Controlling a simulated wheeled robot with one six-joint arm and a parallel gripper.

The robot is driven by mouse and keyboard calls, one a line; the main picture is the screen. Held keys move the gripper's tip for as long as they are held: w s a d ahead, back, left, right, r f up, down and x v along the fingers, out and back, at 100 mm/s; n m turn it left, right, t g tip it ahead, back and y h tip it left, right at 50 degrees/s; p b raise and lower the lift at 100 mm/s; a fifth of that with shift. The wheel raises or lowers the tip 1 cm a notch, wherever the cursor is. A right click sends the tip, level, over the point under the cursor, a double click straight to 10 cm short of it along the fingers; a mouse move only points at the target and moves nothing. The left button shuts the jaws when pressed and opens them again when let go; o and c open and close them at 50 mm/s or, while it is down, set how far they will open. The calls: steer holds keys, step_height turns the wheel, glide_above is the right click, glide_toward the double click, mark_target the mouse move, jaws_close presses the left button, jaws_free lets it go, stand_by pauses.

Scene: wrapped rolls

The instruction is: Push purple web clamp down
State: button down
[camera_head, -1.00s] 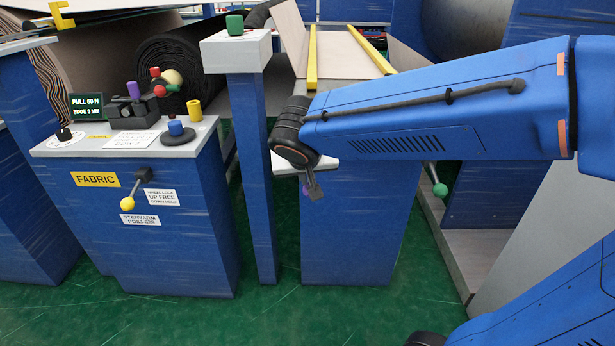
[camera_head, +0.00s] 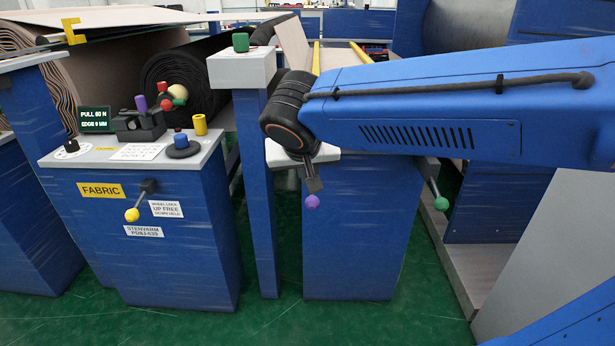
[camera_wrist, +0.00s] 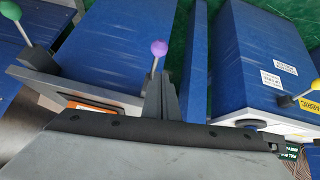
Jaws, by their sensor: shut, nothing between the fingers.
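The purple web clamp is a lever with a purple ball knob (camera_head: 312,202) on the front of a blue cabinet, partly behind my gripper. The knob hangs just below the tip of my gripper (camera_head: 314,185) in the head view. In the wrist view the purple knob (camera_wrist: 159,47) stands just beyond the tips of my gripper (camera_wrist: 160,78), with part of its thin rod showing. My gripper is shut and empty. The lever's pivot is hidden behind the gripper. I cannot tell whether the gripper touches the lever.
A yellow-knobbed lever (camera_head: 132,215) sits on the left FABRIC cabinet (camera_head: 190,235). A green-knobbed lever (camera_head: 441,203) is to the right. A blue post (camera_head: 257,190) stands left of my gripper. Open green floor (camera_head: 345,322) lies in front of the cabinets.

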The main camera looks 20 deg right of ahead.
steer(key=shift+s+a+r, duration=0.3)
steer(key=shift+s+r, duration=0.3)
steer(key=shift+s, duration=0.25)
steer(key=shift+s+a+r, duration=0.3)
steer(key=shift+s+r, duration=0.25)
steer(key=shift+s, duration=0.25)
steer(key=s+d+f+n+g+y, duration=0.2)
steer(key=s+d+f, duration=1.1)
steer(key=s, duration=0.2)
steer(key=shift+s+f+y, duration=0.25)
steer(key=shift+s+y, duration=0.05)
